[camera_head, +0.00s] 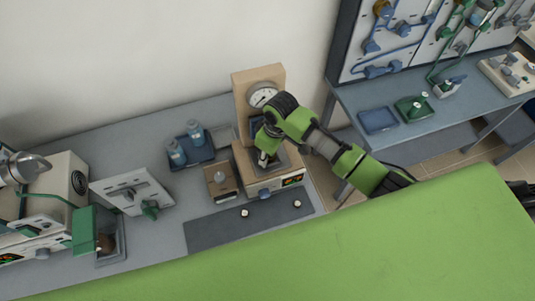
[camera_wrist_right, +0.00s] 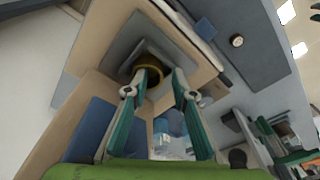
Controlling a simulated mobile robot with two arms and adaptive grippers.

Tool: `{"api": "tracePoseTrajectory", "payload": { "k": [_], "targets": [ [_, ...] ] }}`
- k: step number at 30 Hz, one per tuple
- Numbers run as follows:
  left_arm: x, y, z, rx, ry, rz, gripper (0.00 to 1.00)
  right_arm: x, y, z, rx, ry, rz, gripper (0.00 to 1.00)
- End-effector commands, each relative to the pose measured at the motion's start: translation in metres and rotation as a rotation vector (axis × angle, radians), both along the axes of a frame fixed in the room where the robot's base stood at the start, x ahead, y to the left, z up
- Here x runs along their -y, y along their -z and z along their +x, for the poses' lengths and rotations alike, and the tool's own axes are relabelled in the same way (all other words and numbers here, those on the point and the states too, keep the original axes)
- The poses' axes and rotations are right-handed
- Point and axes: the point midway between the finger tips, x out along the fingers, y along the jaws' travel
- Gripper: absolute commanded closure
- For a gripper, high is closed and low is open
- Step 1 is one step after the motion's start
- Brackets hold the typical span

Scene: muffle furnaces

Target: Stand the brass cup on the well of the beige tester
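The beige tester (camera_head: 243,88) stands at the right end of the grey bench, with a round gauge on its upright and a grey square plate on its base. It fills the upper part of the right wrist view (camera_wrist_right: 95,45). The brass cup (camera_wrist_right: 148,66) is at the grey plate, seen beyond my fingertips; my gripper hides it in the head view. My right gripper (camera_wrist_right: 165,75) points at the plate with its fingers apart. One fingertip overlaps the cup and a gap shows beside the other; contact is unclear.
Left of the tester are a small beige block (camera_head: 221,184) and a blue tray (camera_head: 201,153) with two bottles. A dark mat (camera_head: 225,229) with two small round pieces lies in front. Furnace equipment (camera_head: 65,175) stands at far left.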

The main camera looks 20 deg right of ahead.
Motion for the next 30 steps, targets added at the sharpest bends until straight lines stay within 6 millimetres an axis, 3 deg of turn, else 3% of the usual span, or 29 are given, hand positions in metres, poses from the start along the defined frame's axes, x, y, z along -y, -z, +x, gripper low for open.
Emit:
{"api": "tracePoseTrajectory", "payload": {
  "k": [7,21,30],
  "targets": [
    [0.0,0.0,-0.001,-0.001,0.001,0.0,0.78,0.002,-0.015,0.0,0.004,-0.001,0.0,0.76],
    [0.001,0.0,-0.001,0.0,0.001,-0.002,0.78,0.01,-0.104,-0.011,0.002,0.0,0.001,0.76],
    [0.002,0.0,0.0,0.0,0.001,-0.002,0.78,0.012,-0.119,-0.013,0.0,0.0,0.0,0.76]
  ]
}}
